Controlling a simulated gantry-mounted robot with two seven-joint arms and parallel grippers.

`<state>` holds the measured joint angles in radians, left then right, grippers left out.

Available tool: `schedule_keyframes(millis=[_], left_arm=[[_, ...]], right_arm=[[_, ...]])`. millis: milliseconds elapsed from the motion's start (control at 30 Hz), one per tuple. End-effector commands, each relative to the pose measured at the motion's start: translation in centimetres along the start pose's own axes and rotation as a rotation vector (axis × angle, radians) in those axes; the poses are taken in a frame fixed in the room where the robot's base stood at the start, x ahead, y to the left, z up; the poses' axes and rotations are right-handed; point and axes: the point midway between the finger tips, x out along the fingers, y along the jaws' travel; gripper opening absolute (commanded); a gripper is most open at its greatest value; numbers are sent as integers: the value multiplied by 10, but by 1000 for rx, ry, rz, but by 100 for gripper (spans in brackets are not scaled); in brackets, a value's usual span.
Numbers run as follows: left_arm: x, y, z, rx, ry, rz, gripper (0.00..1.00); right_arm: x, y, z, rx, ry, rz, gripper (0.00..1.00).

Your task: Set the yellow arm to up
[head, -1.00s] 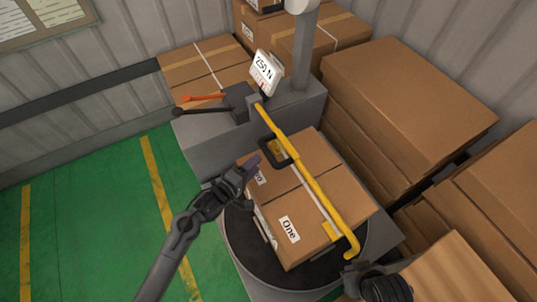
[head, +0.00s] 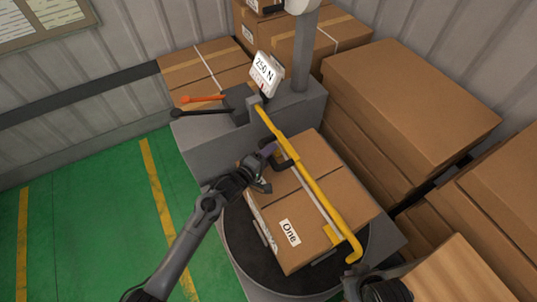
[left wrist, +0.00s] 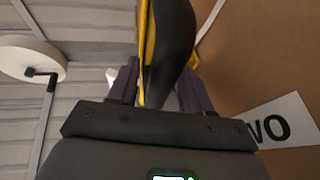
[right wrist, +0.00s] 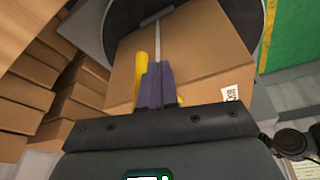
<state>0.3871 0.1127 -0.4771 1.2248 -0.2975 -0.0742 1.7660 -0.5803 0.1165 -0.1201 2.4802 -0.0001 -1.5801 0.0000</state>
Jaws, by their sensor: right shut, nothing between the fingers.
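The yellow arm (head: 313,189) lies lowered across the top of the cardboard box (head: 290,200), running from the grey machine to the box's near right edge. Its black loop handle (head: 284,163) juts out to the left. My left gripper (head: 267,168) is at this handle. In the left wrist view, its purple fingers are apart, with the black handle (left wrist: 172,50) between them; contact is unclear. My right gripper (right wrist: 153,86) is shut and empty in the right wrist view, close beside the yellow arm (right wrist: 139,70). Its fingertips are hard to see in the head view.
The box sits on a dark round turntable (head: 243,246). An orange lever (head: 203,98), a black lever (head: 190,112) and a "250 N" sign (head: 265,74) are on the machine behind. Stacked boxes (head: 410,110) crowd the right. Green floor (head: 100,220) is free on the left.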

Motion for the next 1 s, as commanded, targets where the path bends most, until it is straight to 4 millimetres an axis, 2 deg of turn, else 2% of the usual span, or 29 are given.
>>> schedule_keyframes(millis=[33, 300, 667, 867, 1000], left_arm=[[0, 0, 0, 0, 0, 0, 41], [0, 0, 0, 0, 0, 0, 0], [-1, 5, 0, -10, -2, -4, 0], [-4, 22, -2, -62, -13, -27, 0], [-8, 44, -6, -133, -25, -54, 0]], right_arm=[[0, 0, 0, 0, 0, 0, 0], [0, 0, 0, 0, -1, 0, 0], [-5, 2, -1, -6, -2, 4, 0], [-28, 2, -8, -6, -3, 5, 0], [-55, 3, -17, -6, -3, 5, 0]])
